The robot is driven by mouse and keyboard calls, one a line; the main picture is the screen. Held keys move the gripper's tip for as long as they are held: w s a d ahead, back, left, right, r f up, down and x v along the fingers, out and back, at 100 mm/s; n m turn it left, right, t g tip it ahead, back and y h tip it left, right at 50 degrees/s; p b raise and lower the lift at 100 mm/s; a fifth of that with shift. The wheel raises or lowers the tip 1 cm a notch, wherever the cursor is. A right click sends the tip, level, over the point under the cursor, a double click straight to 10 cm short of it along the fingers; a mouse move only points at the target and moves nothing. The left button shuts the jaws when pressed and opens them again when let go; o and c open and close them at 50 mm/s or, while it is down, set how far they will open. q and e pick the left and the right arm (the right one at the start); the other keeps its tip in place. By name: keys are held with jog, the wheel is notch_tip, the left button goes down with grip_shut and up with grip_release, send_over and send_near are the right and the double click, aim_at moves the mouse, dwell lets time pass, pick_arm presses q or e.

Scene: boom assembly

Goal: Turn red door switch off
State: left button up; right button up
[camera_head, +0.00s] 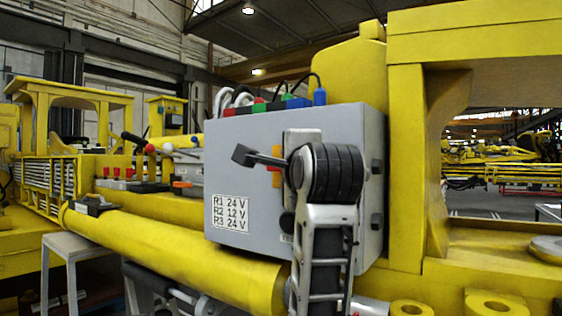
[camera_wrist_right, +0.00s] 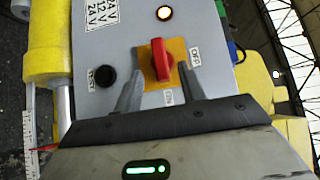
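The red switch (camera_wrist_right: 161,62) sits on a yellow-orange plate on the grey box door. Its elongated handle runs up and down in the right wrist view, with "ON" below it and "OFF" to its right. My right gripper (camera_wrist_right: 160,66) is open, with one finger on each side of the red handle and visible gaps between. In the head view, my right arm's dark wrist covers the switch and fingers; only a sliver of the orange plate (camera_head: 275,175) shows on the grey box (camera_head: 235,180). My left gripper is out of view.
A lit lamp (camera_wrist_right: 165,13) and a black button (camera_wrist_right: 105,76) are beside the switch plate. A white voltage label (camera_head: 230,213) is on the door. Coloured connectors (camera_head: 290,103) and cables top the box. A yellow cylinder (camera_head: 170,250) runs below; a yellow frame (camera_head: 405,165) stands right.

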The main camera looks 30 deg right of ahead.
jog(key=p+x, duration=0.1)
jog(key=x, duration=0.6)
jog(key=shift+w+p, duration=0.1)
jog(key=shift+p, duration=0.2)
jog(key=c, duration=0.7)
